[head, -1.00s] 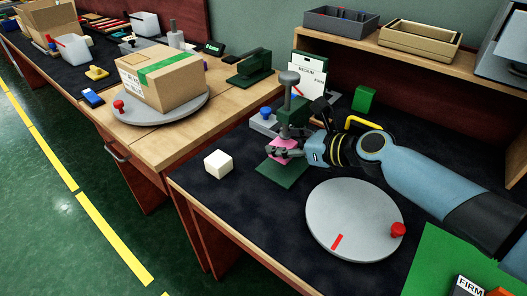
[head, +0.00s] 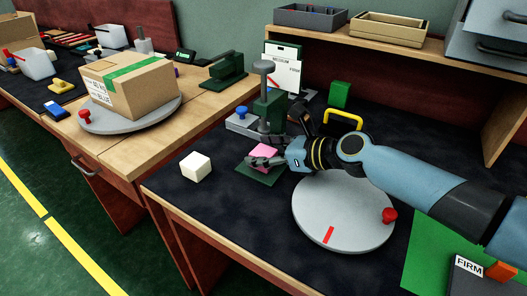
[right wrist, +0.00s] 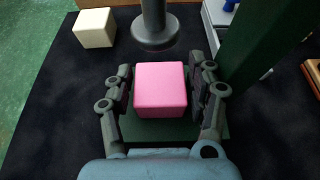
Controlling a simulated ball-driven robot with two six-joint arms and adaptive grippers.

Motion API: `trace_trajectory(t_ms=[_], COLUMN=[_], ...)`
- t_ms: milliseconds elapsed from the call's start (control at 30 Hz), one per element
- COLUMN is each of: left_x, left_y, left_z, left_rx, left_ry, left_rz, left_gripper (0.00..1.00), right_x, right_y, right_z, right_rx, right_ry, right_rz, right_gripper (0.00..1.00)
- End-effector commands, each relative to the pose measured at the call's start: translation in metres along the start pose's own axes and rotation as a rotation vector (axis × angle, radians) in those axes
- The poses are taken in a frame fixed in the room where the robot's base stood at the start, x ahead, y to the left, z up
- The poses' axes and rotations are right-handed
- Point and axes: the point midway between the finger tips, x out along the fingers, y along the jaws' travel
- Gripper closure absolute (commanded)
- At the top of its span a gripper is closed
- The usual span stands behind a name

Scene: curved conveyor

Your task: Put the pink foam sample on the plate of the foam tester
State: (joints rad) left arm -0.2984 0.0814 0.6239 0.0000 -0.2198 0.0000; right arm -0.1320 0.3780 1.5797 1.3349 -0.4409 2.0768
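The pink foam sample (right wrist: 160,88) is a pink block at the green plate (right wrist: 180,132) of the foam tester, under its round grey presser (right wrist: 154,32). In the head view the pink sample (head: 263,151) shows over the green plate (head: 262,174), beside the tester's green post (head: 269,108). My right gripper (right wrist: 162,85) has one finger on each side of the sample, with narrow gaps showing, so it looks slightly open. Whether the sample's underside touches the plate is hidden. My left gripper is not in view.
A cream block (head: 195,167) lies left of the tester. A grey turntable (head: 340,228) with a red knob stands in front of my right arm. A green block (head: 340,94) and yellow handle (head: 343,117) are behind it. A carton (head: 130,84) sits on another turntable at left.

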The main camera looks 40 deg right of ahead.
Motion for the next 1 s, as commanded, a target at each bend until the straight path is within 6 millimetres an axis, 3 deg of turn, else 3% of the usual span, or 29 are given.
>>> trace_trajectory(t_ms=[267,700,1000], left_x=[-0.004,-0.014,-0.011], left_y=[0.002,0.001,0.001], left_z=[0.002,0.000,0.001], left_rx=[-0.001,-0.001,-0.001], left_ry=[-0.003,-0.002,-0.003], left_rz=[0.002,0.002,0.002], left_gripper=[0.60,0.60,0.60], right_x=[-0.005,-0.096,-0.121], right_y=[0.000,0.000,0.000], right_z=[0.004,0.002,0.003], right_rx=[-0.003,-0.004,-0.002], right_ry=[0.001,0.005,0.001], right_rz=[0.000,0.002,0.000], right_gripper=[0.44,0.44,0.44])
